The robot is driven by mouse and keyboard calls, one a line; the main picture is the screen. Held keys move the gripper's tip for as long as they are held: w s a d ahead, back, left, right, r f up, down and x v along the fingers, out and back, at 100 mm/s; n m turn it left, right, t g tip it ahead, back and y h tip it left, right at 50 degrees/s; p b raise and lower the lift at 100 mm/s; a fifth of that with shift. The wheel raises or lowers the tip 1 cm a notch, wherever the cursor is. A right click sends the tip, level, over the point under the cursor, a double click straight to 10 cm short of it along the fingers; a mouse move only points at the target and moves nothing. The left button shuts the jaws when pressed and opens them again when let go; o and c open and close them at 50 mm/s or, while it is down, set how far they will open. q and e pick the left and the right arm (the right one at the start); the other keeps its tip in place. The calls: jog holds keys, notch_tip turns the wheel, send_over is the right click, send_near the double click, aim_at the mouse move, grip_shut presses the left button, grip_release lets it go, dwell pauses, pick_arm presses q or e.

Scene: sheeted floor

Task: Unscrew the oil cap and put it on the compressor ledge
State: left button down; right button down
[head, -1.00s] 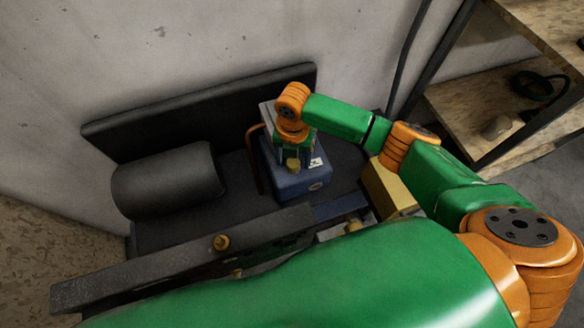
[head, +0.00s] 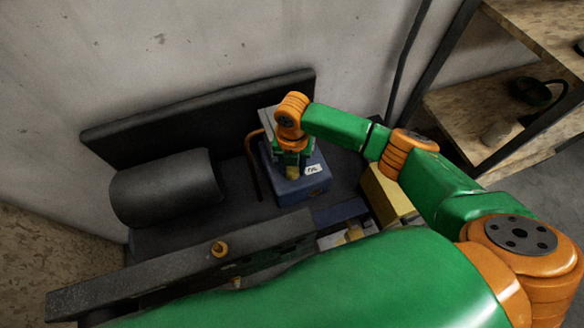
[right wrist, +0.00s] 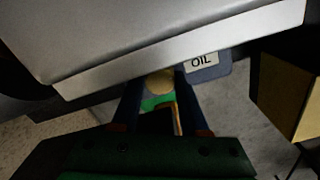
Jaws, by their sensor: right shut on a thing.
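The compressor (head: 292,190) is a blue block with a light grey upper part, standing on a dark base near the wall. A white OIL label (head: 313,169) is on it, also seen in the right wrist view (right wrist: 202,62). My right gripper (head: 291,168) points down at it and is shut on the small brass-yellow oil cap (head: 292,173). In the right wrist view the cap (right wrist: 159,82) sits between the two dark fingers, beside the label. I cannot tell whether its thread is still engaged. Which surface is the ledge is unclear. My left gripper is out of view.
A dark cylinder (head: 166,190) lies left of the compressor, with a copper pipe (head: 252,165) between them. A yellow box (head: 385,195) stands right. Wooden shelves (head: 465,125) stand farther right.

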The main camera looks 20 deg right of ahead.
jog(key=n, duration=0.9)
jog(key=shift+b, duration=0.4)
jog(key=n, duration=0.3)
jog(key=shift+n, duration=0.4)
jog(key=shift+c, duration=1.7)
grip_release()
jog(key=shift+c, duration=0.2)
